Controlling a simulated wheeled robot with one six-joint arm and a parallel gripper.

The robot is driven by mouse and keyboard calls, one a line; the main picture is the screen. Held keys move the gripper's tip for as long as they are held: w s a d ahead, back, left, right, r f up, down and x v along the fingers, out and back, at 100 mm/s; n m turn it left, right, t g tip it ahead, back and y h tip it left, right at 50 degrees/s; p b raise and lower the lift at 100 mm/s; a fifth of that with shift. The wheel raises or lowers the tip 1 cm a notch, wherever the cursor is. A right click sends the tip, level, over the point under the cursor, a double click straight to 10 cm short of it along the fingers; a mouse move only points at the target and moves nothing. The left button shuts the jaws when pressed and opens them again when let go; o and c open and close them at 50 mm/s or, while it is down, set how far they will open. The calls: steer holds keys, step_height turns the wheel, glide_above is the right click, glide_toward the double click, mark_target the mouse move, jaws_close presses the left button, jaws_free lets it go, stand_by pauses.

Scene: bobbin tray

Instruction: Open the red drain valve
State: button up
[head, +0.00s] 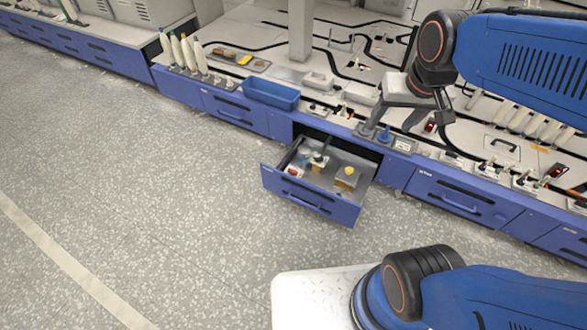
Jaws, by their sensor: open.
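I cannot make out the red drain valve for certain. A small red part (430,126) shows on the bench top just below my gripper, too small to identify. Another red part (557,171) sits on a dark block farther right along the bench front. My gripper (443,108) hangs at the end of my blue arm above the bench, beside a grey stand. It is open, its fingers are small and dark, and I see nothing between them. I cannot tell whether it touches anything.
An open blue drawer (307,199) with jars and boxes juts from the bench front. A blue bin (271,93), a grey stand (400,94) and white bobbins (190,54) stand on the bench. The speckled floor (130,150) at left is clear.

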steer(key=w+a+f+m+g, duration=0.1)
steer(key=w+a+f, duration=0.15)
steer(key=w, duration=0.35)
steer(key=w+a+f+m, duration=0.1)
steer(key=w+a+f, duration=0.15)
steer(key=w, duration=0.45)
steer(key=m+g, duration=0.3)
glide_above(293, 171)
step_height(293, 171, down, 33)
step_height(293, 171, down, 18)
steer(key=shift+w, duration=0.15)
